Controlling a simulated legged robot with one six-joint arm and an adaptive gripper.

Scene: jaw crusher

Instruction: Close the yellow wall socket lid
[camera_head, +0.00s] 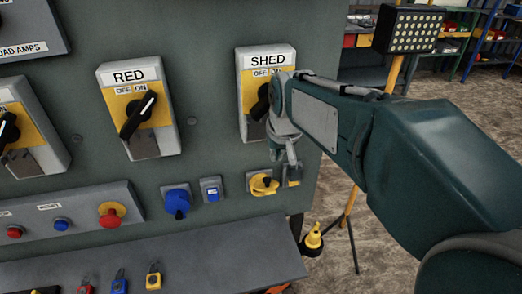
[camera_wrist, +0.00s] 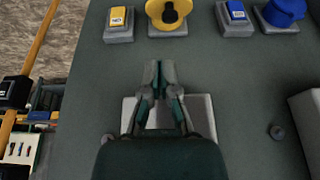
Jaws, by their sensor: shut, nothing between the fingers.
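The yellow wall socket (camera_head: 264,184) is low on the right side of the grey-green panel. In the wrist view it is at the top edge, where the yellow socket (camera_wrist: 168,12) shows a round yellow face with a dark centre and is partly cut off. I cannot clearly make out the lid's position. My gripper (camera_head: 292,160) hangs just above and right of the socket in the head view, apart from it. In the wrist view my gripper (camera_wrist: 159,66) has its fingers together and empty, pointing toward the socket with a gap between.
A yellow switch (camera_wrist: 118,20) and a blue switch (camera_wrist: 235,15) flank the socket. A blue socket (camera_head: 177,201) is further left. A grey ledge (camera_head: 200,255) juts out below.

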